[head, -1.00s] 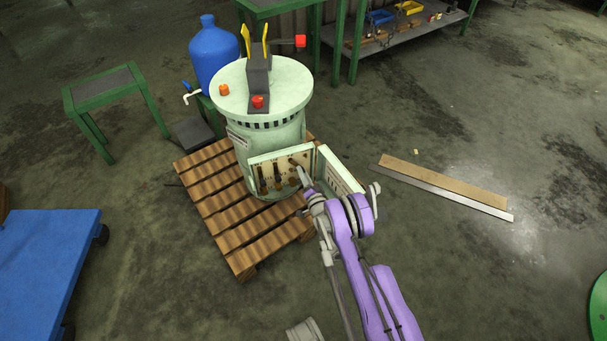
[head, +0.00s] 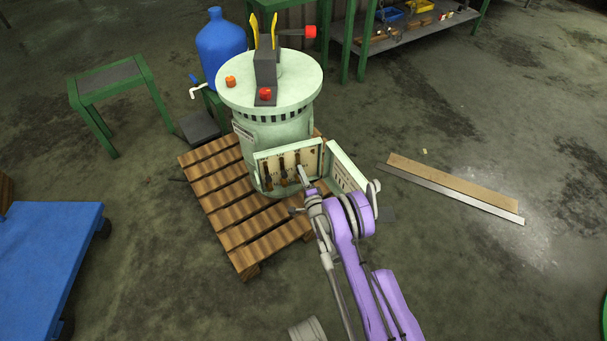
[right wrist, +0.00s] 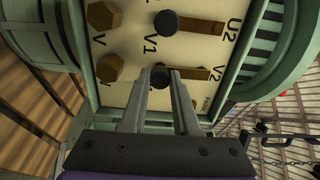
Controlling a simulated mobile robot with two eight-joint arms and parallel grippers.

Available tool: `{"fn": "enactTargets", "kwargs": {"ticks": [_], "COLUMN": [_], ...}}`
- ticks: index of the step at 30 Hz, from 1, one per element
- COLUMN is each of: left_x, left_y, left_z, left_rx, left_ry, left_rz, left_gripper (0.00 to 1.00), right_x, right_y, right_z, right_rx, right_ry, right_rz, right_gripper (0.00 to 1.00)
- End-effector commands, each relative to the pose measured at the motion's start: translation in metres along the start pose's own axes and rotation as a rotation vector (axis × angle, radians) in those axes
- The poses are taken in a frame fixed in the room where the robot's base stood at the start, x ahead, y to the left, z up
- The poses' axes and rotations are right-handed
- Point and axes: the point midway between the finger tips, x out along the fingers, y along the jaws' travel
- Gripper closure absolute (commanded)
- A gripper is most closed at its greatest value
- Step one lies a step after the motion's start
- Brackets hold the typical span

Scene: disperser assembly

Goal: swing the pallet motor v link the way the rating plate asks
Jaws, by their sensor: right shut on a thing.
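The pale green motor (head: 275,135) stands upright on the wooden pallet (head: 213,187), its terminal box (head: 311,158) open. Several brown link bars sit on the cream board inside. In the right wrist view the board (right wrist: 130,20) carries the marks V, V1, U2 and V2. My right gripper (head: 302,170) reaches into the box; its fingers (right wrist: 161,80) are shut around the dark knob of a link (right wrist: 198,74), whose bar points right beside V2. Another link (right wrist: 195,25) lies above it, near U2. The rating plate (head: 243,131) is too small to read. My left gripper is out of view.
The opened lid (head: 348,170) stands right of the box, close to my right arm. A blue bottle (head: 221,48) and green stand (head: 108,82) are behind left. A blue cart (head: 45,260) is at left. Boards (head: 455,183) lie on the floor at right.

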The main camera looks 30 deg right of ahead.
Motion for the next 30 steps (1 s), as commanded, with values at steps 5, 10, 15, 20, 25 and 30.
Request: {"fn": "enactTargets", "kwargs": {"ticks": [5, 10, 15, 20, 25, 30], "left_x": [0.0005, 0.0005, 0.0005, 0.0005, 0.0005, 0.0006], "left_y": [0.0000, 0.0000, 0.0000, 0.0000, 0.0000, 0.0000], "left_z": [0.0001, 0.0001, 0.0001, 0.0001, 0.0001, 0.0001], "left_rx": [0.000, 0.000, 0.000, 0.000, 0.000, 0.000], "left_ry": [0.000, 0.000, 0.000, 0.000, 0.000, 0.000], "left_rz": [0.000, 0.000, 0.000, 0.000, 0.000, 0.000], "left_gripper": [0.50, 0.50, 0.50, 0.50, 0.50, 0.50], "right_x": [0.0015, 0.0015, 0.0016, 0.0013, 0.0008, 0.0005], "right_y": [-0.0014, -0.0015, -0.0016, -0.0014, -0.0008, -0.0005], "right_z": [0.0028, 0.0031, 0.0032, 0.0030, 0.0023, 0.0021], "right_rx": [0.025, 0.030, 0.029, 0.029, 0.028, 0.028], "right_ry": [-0.002, -0.002, -0.003, -0.002, -0.001, -0.001], "right_rz": [-0.003, -0.004, -0.004, -0.004, -0.002, -0.002], "right_gripper": [1.00, 1.00, 1.00, 0.49, 0.40, 0.40]}}
